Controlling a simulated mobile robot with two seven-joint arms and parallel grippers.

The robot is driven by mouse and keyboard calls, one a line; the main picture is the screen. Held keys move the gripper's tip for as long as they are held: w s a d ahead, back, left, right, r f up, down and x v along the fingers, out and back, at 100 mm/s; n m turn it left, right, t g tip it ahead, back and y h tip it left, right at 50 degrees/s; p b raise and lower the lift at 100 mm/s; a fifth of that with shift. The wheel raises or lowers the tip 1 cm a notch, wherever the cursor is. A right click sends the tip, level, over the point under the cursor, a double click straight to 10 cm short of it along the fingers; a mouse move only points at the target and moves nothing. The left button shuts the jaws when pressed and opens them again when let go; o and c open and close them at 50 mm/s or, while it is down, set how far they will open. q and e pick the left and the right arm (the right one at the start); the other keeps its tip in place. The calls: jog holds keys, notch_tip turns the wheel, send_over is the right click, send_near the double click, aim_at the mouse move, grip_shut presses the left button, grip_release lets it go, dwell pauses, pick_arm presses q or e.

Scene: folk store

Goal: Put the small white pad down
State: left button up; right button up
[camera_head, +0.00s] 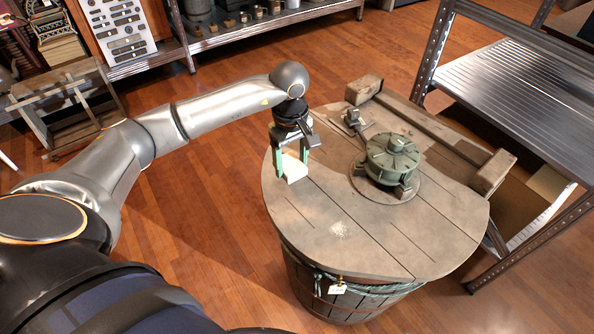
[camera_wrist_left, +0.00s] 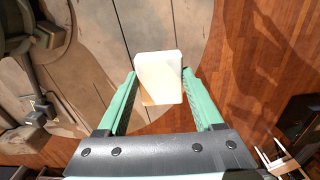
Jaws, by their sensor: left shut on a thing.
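The small white pad (camera_head: 294,167) is held between the green fingers of my left gripper (camera_head: 291,163), at the left edge of the round wooden barrel top (camera_head: 310,215). In the left wrist view the pad (camera_wrist_left: 159,78) sits between the two fingertips of the gripper (camera_wrist_left: 160,88), with the wooden top beneath and the floor to the right. I cannot tell whether the pad touches the wood. My right gripper is not in view.
A green cast device (camera_head: 391,158) on a round base stands right of the gripper. A wooden beam (camera_head: 430,130) lies along the top's far right side. Metal shelving (camera_head: 510,90) stands at the right. The front of the top is mostly clear.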

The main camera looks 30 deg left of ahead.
aim_at(297, 160)
pick_arm(q)
jog(key=shift+w+f, duration=1)
jog(key=shift+f, duration=0.25)
jog(key=shift+w+f, duration=0.15)
jog(key=shift+f, duration=1.55)
jog(key=shift+f+b, duration=0.1)
jog(key=shift+b, duration=0.2)
jog(key=o, duration=1.2)
